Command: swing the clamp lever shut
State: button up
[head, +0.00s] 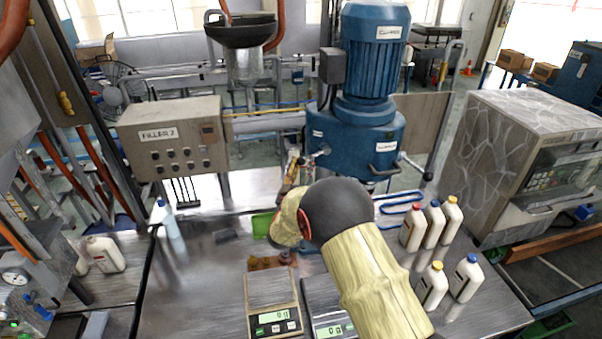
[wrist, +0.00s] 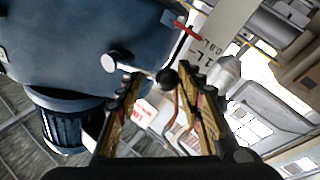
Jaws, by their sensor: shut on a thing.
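The blue mixer head (head: 352,140) stands at the back centre, and its curved blue side fills the upper left of the wrist view (wrist: 75,45). A clamp lever, a thin metal rod with a black ball knob (wrist: 168,77), sticks out from a pale round pivot on that side. My gripper (wrist: 162,80) is shut on the lever at its knob end, one finger on each side. In the head view my gripper (head: 292,174) is left of the mixer's lower edge, partly hidden by my wrist. Another lever with a black knob (head: 427,176) shows on the mixer's right.
Two scales (head: 272,291) stand on the metal bench (head: 200,290) below my arm. Several white bottles (head: 433,286) stand right of my arm. The filler control box (head: 170,138) is at left. The bench's left part is mostly clear.

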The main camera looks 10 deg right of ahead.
jog(key=f+n+b, duration=0.1)
jog(key=b, duration=0.1)
jog(key=d+f+n+t+y+b, duration=0.1)
jog(key=n+b, duration=0.1)
jog(key=b, duration=0.1)
jog(key=d+f+n+t+b, duration=0.1)
jog(key=f+n+b, duration=0.1)
jog(key=shift+d+y+b, duration=0.1)
jog(key=shift+y+b, duration=0.2)
jog(key=n+b, duration=0.1)
jog(key=d+n+t+y+b, duration=0.1)
jog(key=n+b, duration=0.1)
jog(key=f+n+y+b, duration=0.1)
jog(key=shift+d+n+t+b, duration=0.4)
jog(key=shift+c, duration=0.2)
jog(key=shift+d+n+y+b, duration=0.2)
jog(key=shift+n+y+b, duration=0.2)
jog(key=shift+n+b, duration=0.1)
jog(key=shift+r, duration=0.15)
jog(key=o, duration=0.7)
jog(key=shift+w+d, duration=0.1)
jog(key=shift+w, duration=0.05)
jog(key=shift+o, duration=0.4)
jog(key=shift+f, duration=0.2)
jog(key=v, duration=1.2)
jog(key=shift+f, duration=0.15)
